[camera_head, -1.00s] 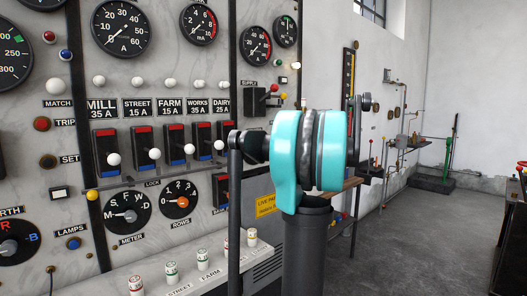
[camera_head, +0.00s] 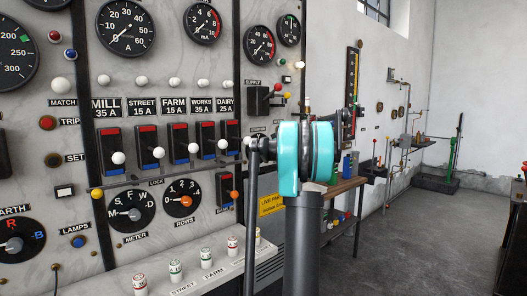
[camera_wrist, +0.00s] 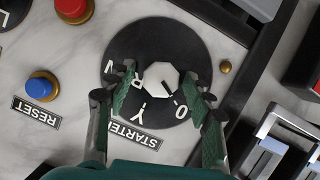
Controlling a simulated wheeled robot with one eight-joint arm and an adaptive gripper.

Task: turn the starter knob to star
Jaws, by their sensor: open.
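The starter knob (camera_wrist: 160,79) is a pale faceted knob on a round black dial (camera_wrist: 120,52) in the wrist view. White letters ring the dial; I make out O and Y, and finger parts cover some of the others. The dark line on the knob points to the lower right, toward the O. The STARTER label (camera_wrist: 135,133) appears upside down and partly covered. My gripper (camera_wrist: 165,87) is open, with one finger on each side of the knob and a visible gap on both sides. In the head view the starter and my fingers cannot be made out behind my arm.
Beside the dial are a blue RESET button (camera_wrist: 40,88), a red button (camera_wrist: 73,9), a brass stud (camera_wrist: 225,67) and a blue-and-white switch (camera_wrist: 270,155). The head view shows the marble panel with several breaker levers, a bench (camera_head: 345,185) behind my arm, and open floor at right.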

